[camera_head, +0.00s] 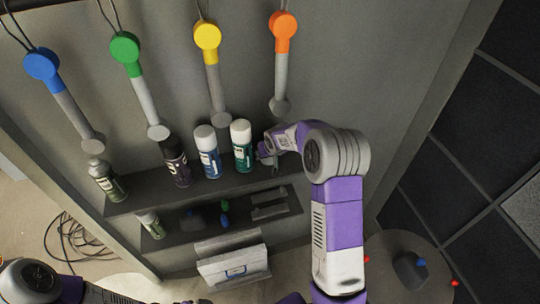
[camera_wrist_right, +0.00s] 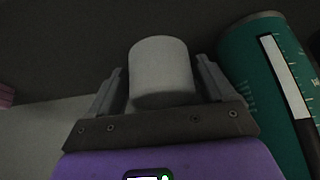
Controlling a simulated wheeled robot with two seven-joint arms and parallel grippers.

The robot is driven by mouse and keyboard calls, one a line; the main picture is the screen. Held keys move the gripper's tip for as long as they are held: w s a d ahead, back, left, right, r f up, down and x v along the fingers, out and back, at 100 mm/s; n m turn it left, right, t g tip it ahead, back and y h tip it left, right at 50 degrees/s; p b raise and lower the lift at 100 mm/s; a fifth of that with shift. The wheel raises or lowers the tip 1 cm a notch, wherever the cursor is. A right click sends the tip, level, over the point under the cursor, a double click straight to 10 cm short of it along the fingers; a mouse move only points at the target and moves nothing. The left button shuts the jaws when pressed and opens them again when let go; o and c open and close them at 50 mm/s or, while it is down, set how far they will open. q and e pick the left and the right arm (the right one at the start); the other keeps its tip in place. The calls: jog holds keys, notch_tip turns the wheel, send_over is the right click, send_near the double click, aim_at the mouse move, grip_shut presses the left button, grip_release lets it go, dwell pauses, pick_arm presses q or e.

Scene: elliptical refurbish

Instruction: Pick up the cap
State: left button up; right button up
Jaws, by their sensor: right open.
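A plain grey-white cap (camera_wrist_right: 160,68), a short cylinder, stands between the two fingers of my right gripper in the right wrist view. The right gripper (camera_wrist_right: 161,88) is open, with one finger on each side of the cap; I cannot tell whether either finger touches it. In the head view the right gripper (camera_head: 267,153) is at the upper shelf, just right of the teal spray can (camera_head: 243,150). The cap is too small and covered to make out there. My left arm shows at the bottom left, but its gripper is out of view.
The teal can (camera_wrist_right: 262,80) is close to the right finger in the wrist view. Blue (camera_head: 208,160), dark (camera_head: 178,168) and olive (camera_head: 107,183) cans stand further left on the shelf (camera_head: 140,197). A lower shelf (camera_head: 180,232) and a grey box (camera_head: 232,265) are below.

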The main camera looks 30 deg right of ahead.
jog(key=c, duration=0.7)
jog(key=shift+o, duration=0.2)
jog(key=shift+r, duration=0.55)
jog(key=shift+s+r, duration=0.15)
jog(key=shift+r, duration=0.1)
jog(key=s+a+b, duration=0.1)
jog(key=s+b, duration=0.1)
jog(key=s, duration=0.3)
jog(key=s+a+b, duration=0.1)
jog(key=s+a, duration=0.1)
jog(key=s, duration=0.4)
jog(key=s+a+b, duration=0.1)
jog(key=s+b, duration=0.1)
jog(key=s, duration=0.4)
jog(key=shift+s+a+f+b, duration=0.1)
jog(key=shift+a+b, duration=0.1)
jog(key=shift+b, duration=0.1)
